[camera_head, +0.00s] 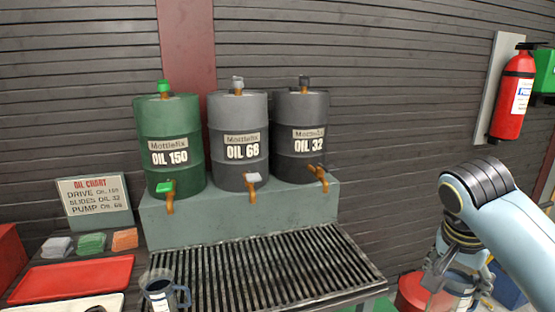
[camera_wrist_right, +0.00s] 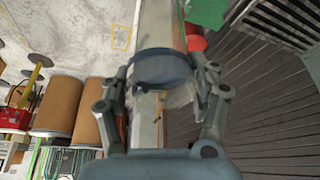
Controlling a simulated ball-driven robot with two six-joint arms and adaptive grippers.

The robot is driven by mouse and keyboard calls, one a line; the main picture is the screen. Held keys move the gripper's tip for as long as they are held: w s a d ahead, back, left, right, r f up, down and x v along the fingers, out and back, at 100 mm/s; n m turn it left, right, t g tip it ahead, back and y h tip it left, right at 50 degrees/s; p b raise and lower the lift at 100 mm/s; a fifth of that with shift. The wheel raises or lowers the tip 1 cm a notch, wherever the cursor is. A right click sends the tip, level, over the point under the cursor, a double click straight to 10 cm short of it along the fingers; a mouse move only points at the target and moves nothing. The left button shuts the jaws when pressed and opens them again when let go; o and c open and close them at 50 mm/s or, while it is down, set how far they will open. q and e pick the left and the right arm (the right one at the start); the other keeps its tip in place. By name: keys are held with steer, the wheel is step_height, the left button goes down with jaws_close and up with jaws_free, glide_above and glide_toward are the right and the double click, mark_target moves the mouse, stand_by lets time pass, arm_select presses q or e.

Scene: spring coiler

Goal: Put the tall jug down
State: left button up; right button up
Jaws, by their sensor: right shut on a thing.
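My right gripper (camera_head: 443,268) is at the lower right in the head view, right of the drip grating. It is shut on the tall jug (camera_head: 460,294), a greyish, see-through vessel partly hidden by the fingers and cut by the bottom edge. In the right wrist view the jug's bluish round end (camera_wrist_right: 160,68) shows between the fingers of my right gripper (camera_wrist_right: 163,88). The jug is off the grating, and I cannot tell what is beneath it. My left gripper is not in view.
A red tray (camera_head: 72,279) lies left; a red bin (camera_head: 411,290) is right.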

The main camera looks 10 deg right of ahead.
step_height(320, 180, down, 14)
steer(key=b, duration=1.2)
steer(key=shift+s+r, duration=0.2)
